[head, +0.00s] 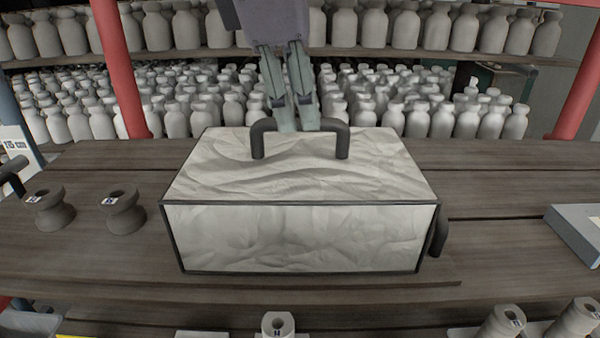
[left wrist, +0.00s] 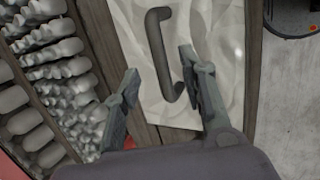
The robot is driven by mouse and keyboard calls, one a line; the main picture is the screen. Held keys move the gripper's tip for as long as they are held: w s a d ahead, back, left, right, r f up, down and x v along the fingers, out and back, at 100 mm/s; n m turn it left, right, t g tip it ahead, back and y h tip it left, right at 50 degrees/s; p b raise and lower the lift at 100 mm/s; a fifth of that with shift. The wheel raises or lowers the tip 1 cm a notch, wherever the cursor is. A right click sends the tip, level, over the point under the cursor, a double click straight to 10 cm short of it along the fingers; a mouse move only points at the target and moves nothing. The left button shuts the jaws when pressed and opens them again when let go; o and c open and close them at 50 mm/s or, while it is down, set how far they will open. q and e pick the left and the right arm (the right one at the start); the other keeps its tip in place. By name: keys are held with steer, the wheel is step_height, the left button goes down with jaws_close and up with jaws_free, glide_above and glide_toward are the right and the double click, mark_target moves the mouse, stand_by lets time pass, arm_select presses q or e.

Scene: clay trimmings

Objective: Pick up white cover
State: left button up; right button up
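The white cover (head: 290,180) is the creased, pale top of a dark-edged box standing on the wooden bench. A dark arched handle (head: 300,125) rises from its far part. My left gripper (head: 293,125) comes down from above at the handle, and its fingertips hide part of the bar. In the left wrist view the fingers (left wrist: 158,62) are spread, with the handle (left wrist: 163,55) between them, nearer the right finger. No firm grip shows; contact cannot be told. The cover (left wrist: 212,25) also shows there. My right gripper is out of view.
The box's pale front (head: 300,238) faces me, with a dark side handle (head: 440,233) at right. Two dark spools (head: 124,212) stand left on the bench (head: 500,245). Many white bottles (head: 345,25) fill shelves behind, between red posts (head: 120,70). A grey tray (head: 580,232) lies far right.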

mark_target(299, 119)
arm_select(q)
steer(key=shift+w+f, duration=0.15)
steer(key=shift+f, duration=0.15)
steer(key=p+x, duration=0.2)
steer(key=x, duration=0.1)
steer(key=shift+w+a+f, duration=0.1)
steer(key=shift+a+f, duration=0.05)
steer(key=shift+f, duration=0.15)
steer(key=shift+w+f, duration=0.25)
steer(key=shift+f, duration=0.2)
steer(key=shift+s, duration=0.1)
steer(key=shift+c, duration=0.8)
jaws_close()
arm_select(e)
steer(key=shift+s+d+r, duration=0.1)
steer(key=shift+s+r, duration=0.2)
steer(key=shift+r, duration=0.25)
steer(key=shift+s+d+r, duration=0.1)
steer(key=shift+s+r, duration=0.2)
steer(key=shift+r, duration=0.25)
arm_select(q)
steer(key=shift+r, duration=0.1)
